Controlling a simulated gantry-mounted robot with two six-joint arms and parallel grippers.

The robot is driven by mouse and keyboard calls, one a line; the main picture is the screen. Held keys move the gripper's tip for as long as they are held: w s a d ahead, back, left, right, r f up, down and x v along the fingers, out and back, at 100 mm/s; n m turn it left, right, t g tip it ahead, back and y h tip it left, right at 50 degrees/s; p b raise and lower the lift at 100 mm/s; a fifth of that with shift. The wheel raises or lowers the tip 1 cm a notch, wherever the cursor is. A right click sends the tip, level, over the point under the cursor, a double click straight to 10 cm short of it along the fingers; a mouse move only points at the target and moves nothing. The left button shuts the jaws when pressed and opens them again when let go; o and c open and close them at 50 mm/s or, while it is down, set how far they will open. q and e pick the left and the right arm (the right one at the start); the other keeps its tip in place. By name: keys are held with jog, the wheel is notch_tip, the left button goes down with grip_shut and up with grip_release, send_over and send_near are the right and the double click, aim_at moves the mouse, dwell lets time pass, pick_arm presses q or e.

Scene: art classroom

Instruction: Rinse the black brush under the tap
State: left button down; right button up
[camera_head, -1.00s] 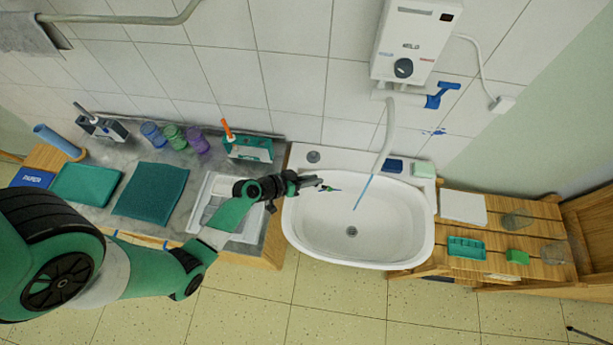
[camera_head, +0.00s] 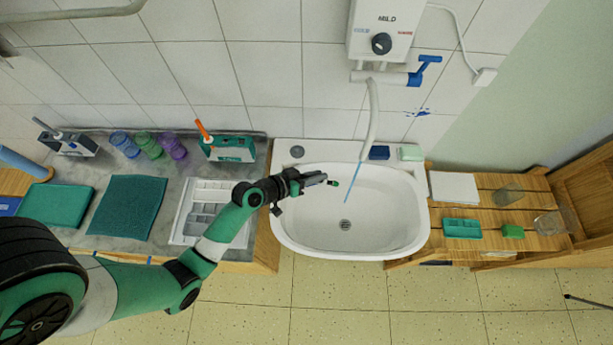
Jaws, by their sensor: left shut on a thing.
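My left gripper (camera_head: 322,179) is shut on a small brush, taken as the black brush (camera_head: 334,183). The fingers hide most of it; a short dark and green end sticks out to the right, over the left part of the white basin (camera_head: 300,225). A thin blue water stream (camera_head: 353,183) runs from the pale curved tap (camera_head: 373,115) down towards the drain (camera_head: 344,225). The brush end is just left of the stream, with a small gap in the picture. My right gripper is not in view.
A water heater (camera_head: 381,30) with a blue-handled valve (camera_head: 424,69) hangs above the tap. A blue block (camera_head: 379,152) and a pale green block (camera_head: 411,152) sit on the basin's back rim. A divided tray (camera_head: 181,225) lies left; a wooden slatted bench (camera_head: 480,190) stands right.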

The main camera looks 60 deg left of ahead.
pick_arm(q)
jog(key=shift+w+d+b, duration=0.1)
jog(key=shift+w+d, duration=0.25)
jog(key=shift+w, duration=0.8)
jog(key=shift+w+d+b, duration=0.15)
jog(key=shift+w+d, duration=0.15)
jog(key=shift+w, duration=0.8)
jog(key=shift+w+d+b, duration=0.1)
jog(key=shift+w+d, duration=0.25)
jog(key=shift+w, duration=0.8)
jog(key=shift+s+d, duration=0.1)
jog(key=shift+d, duration=0.2)
jog(key=shift+a, duration=0.15)
jog(key=shift+a, duration=0.2)
jog(key=shift+s+a+p, duration=0.2)
jog(key=shift+s+p, duration=0.1)
jog(key=shift+s, duration=0.3)
jog(key=shift+s+a, duration=0.25)
jog(key=shift+s, duration=0.65)
jog(key=shift+s+a, duration=0.25)
jog(key=shift+s, duration=0.65)
jog(key=shift+s+a, duration=0.25)
jog(key=shift+s, duration=0.65)
